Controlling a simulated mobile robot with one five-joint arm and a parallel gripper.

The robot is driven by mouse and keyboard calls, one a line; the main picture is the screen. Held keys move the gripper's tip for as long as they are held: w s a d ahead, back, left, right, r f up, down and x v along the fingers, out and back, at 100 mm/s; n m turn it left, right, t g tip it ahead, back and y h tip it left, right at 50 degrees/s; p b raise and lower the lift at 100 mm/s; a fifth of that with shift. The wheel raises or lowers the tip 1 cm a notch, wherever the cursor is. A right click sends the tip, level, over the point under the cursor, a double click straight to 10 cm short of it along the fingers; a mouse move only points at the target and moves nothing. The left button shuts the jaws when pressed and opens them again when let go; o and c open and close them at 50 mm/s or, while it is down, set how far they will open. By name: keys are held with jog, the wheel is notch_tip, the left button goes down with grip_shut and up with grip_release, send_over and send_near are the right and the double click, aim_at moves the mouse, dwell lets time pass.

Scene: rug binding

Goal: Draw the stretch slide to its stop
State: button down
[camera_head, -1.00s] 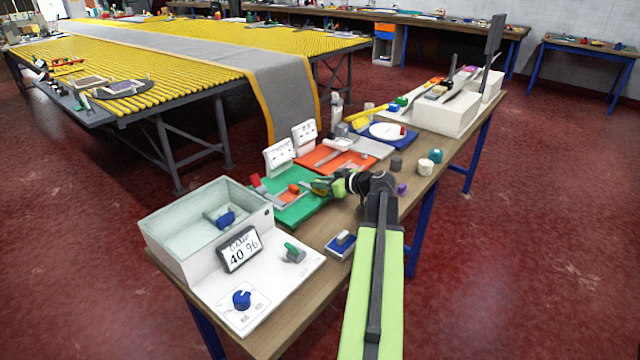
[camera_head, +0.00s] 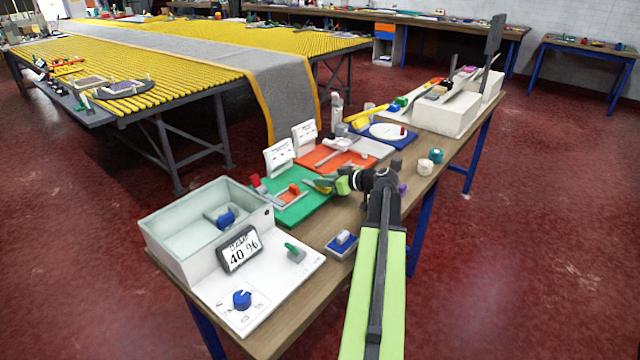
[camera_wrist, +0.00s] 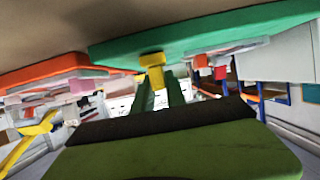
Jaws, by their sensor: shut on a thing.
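My gripper (camera_head: 326,185) is at the right edge of the green board (camera_head: 308,208), low over the bench. In the wrist view its two dark green fingers (camera_wrist: 158,82) are shut on a small yellow block (camera_wrist: 151,60), beside the green board (camera_wrist: 200,32). I take this block as the stretch slide's grip; the slide's body and its stop cannot be made out. A red-orange block (camera_head: 294,189) sits on a grey rail on the same board, left of my gripper. It shows as a red piece in the wrist view (camera_wrist: 201,61).
An orange board (camera_head: 325,160) lies behind the green one. A white control box (camera_head: 190,262) with a display stands in front. A small blue block (camera_head: 340,248) and several small cylinders lie near my arm. The bench's right edge is close to my arm.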

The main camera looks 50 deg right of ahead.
jog(key=d, duration=0.4)
jog(key=shift+w+d, duration=0.2)
jog(key=shift+d, duration=0.2)
jog(key=shift+r, duration=0.1)
jog(key=c, duration=1.4)
grip_release()
jog(key=shift+o, duration=0.2)
